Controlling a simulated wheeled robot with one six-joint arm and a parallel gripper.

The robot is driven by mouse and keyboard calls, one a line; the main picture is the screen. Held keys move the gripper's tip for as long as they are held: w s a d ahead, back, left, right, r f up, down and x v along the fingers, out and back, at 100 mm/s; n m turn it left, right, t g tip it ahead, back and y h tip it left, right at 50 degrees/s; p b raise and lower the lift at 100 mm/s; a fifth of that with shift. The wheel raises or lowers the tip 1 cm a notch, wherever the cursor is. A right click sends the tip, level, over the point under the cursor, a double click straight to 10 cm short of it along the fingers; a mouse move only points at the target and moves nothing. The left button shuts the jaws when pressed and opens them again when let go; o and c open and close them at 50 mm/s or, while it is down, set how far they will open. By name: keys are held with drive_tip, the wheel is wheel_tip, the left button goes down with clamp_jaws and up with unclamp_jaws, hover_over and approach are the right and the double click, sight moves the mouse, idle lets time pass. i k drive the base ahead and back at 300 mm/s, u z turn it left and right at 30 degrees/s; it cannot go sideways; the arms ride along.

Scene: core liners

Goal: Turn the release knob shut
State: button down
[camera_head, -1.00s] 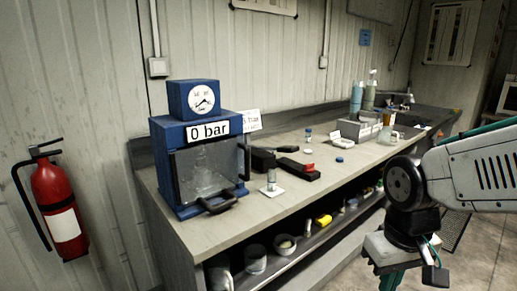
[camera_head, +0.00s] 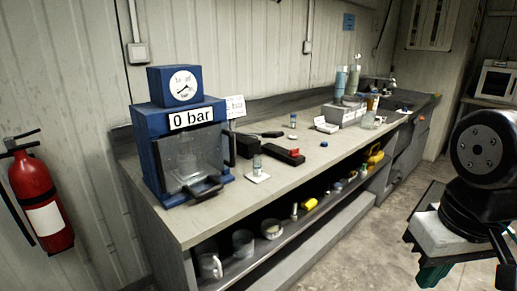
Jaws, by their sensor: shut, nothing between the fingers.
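A blue pressure chamber (camera_head: 150,160) stands on the near left end of the bench. It has a clear front door (camera_head: 190,160) with a black handle (camera_head: 203,190), and the door looks closed. A black device with a red part (camera_head: 296,152) lies to the right. My gripper is outside the frame; only arm parts show at the right edge.
The grey bench (camera_head: 235,205) runs back to the right, with jars, bottles and a sink area at its far end. A lower shelf (camera_head: 240,268) holds cups and a yellow item. A red extinguisher (camera_head: 38,200) is at left. Floor right of the bench is open.

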sight(294, 153)
drive_tip(key=i, duration=1.2)
drive_tip(key=u, duration=0.1)
